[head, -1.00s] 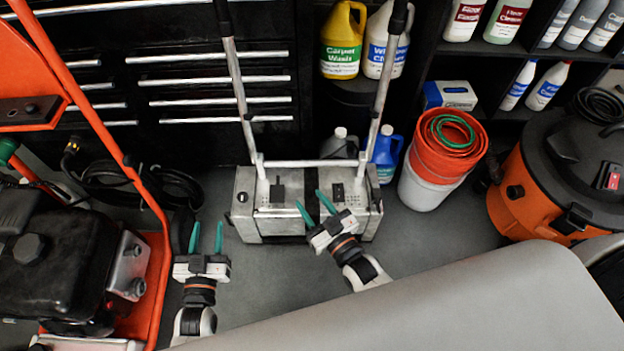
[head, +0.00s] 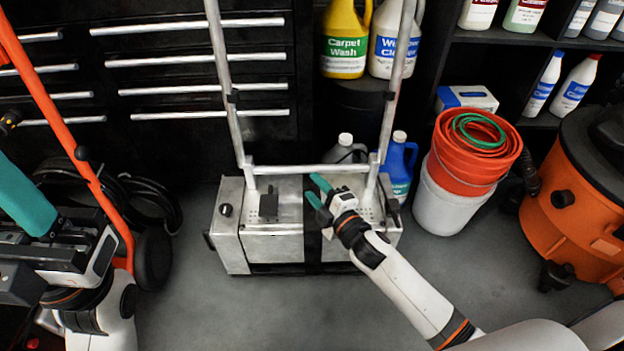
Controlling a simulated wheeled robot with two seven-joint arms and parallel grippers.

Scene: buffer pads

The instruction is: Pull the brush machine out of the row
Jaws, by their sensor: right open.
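The brush machine, which I take to be the silver metal box (head: 275,243) with the tall U-shaped handle, stands on the grey floor at the middle. A low crossbar (head: 312,169) joins the handle's two legs just above the box. My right gripper (head: 317,191) is open over the box top, its teal fingertips pointing left, just below the crossbar and left of the right handle leg. Nothing shows between them. My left gripper (head: 28,196) is large at the lower left edge, away from the machine. One teal finger shows clearly, so its opening is unclear.
An orange-framed machine (head: 72,140) stands at left, with a black hose (head: 150,203) beside it. Black drawers (head: 190,95) are behind. To the right are a blue jug (head: 397,165), stacked buckets (head: 462,175) and an orange vacuum (head: 565,195). Floor in front of the box is clear.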

